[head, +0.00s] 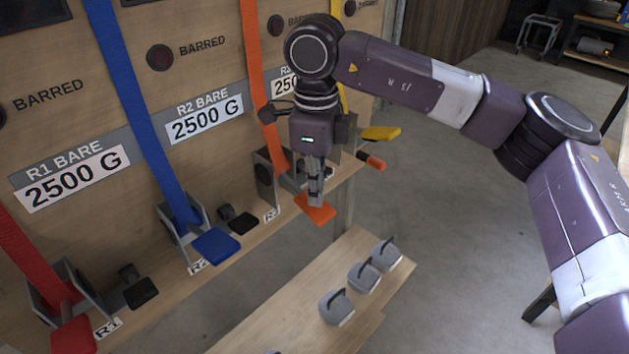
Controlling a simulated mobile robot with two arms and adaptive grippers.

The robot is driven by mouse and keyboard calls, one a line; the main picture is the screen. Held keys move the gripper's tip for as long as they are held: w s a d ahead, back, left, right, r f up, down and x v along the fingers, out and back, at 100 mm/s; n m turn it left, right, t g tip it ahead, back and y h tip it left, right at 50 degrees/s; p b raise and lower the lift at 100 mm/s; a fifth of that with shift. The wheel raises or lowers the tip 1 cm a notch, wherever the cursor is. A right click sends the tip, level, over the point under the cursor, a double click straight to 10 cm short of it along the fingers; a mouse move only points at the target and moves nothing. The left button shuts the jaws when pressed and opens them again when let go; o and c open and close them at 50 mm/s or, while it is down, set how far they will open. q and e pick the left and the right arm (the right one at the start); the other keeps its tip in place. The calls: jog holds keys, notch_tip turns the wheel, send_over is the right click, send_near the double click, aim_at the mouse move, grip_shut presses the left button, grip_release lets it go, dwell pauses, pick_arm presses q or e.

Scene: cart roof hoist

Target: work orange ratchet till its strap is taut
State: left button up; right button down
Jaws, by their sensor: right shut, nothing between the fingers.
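The orange strap (252,70) runs down the wooden board into the orange ratchet, whose grey housing (264,172) sits on the shelf. Its orange handle paddle (316,209) sticks out over the shelf's front edge. My right gripper (315,200) points down with its fingers shut and empty, its tips at the orange paddle. I cannot tell whether they touch it. The gripper and wrist hide part of the ratchet and the lower strap. How tight the strap is cannot be judged from here. My left gripper is not in view.
A blue ratchet (215,245) and a red ratchet (72,334) stand to the left, a yellow paddle (381,133) to the right. Black pedals (238,218) sit between them. A lower bench (300,268) carries grey weights (337,307) with handles. The floor at right is open.

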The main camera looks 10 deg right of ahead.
notch_tip(320, 180, up, 9)
jog(key=p, duration=0.5)
jog(key=shift+w+a+f, duration=0.15)
jog(key=shift+a, duration=0.05)
jog(key=shift+w, duration=0.1)
dwell(0.4)
notch_tip(320, 180, up, 6)
jog(key=p, duration=0.3)
jog(key=shift+p, duration=0.4)
jog(key=shift+f, duration=0.1)
